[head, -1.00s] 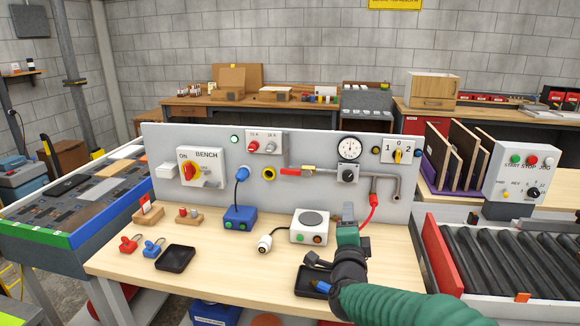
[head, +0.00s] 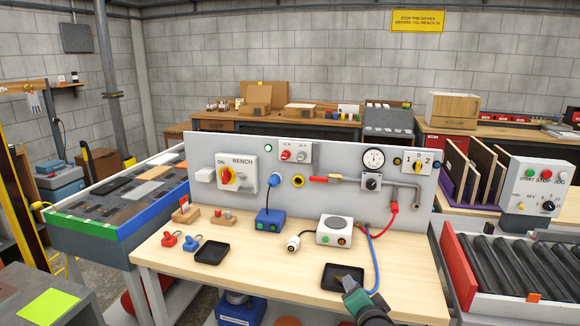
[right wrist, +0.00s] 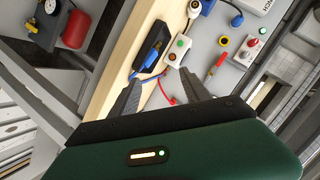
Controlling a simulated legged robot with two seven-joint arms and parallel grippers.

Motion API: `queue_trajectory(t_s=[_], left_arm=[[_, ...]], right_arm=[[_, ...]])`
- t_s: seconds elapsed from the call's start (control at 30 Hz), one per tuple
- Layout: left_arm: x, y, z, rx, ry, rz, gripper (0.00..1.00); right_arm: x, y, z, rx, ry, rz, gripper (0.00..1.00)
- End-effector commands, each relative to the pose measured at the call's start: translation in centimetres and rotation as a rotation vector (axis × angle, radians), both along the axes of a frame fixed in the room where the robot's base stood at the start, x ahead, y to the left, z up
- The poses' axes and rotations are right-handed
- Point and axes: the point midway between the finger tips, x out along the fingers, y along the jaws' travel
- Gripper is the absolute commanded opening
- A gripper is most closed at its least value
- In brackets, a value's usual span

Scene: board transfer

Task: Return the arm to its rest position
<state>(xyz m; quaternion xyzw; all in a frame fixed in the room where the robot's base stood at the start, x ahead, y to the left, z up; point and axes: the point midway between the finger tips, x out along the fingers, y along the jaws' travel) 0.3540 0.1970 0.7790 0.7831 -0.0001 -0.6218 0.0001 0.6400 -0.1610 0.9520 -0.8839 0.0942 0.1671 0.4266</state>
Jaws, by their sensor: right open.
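My right gripper (head: 348,284) is at the front edge of the bench, over the front of the black tray (head: 328,286). In the right wrist view its two fingers (right wrist: 160,78) are spread apart with nothing held between them. Beyond them lie the black tray (right wrist: 143,67) with a blue item in it, and a white box with a green button (right wrist: 175,56). My right arm shows only at the bottom edge of the head view. My left gripper is in neither view.
The roller conveyor (head: 510,262) is to the right.

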Motion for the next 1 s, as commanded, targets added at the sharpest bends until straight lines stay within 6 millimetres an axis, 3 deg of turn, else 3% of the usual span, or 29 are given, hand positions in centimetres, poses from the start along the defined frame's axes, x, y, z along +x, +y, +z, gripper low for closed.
queue_trajectory(t_s=[0.17,0.4,0.67,0.7,1.0], left_arm=[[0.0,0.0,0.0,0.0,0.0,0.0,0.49],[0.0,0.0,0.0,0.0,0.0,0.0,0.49],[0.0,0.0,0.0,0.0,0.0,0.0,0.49],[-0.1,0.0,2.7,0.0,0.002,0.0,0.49],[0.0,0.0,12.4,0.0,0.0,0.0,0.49]], right_arm=[[-5.8,0.2,-5.7,-0.198,0.235,0.174,0.55],[-17.4,-1.3,-13.3,-0.449,0.601,0.463,0.55],[-29.3,-3.7,-17.4,-0.597,0.912,0.74,0.55],[-29.0,-3.6,-14.5,-0.597,0.905,0.737,0.55],[-28.8,-3.6,-4.9,-0.594,0.902,0.731,0.55]])
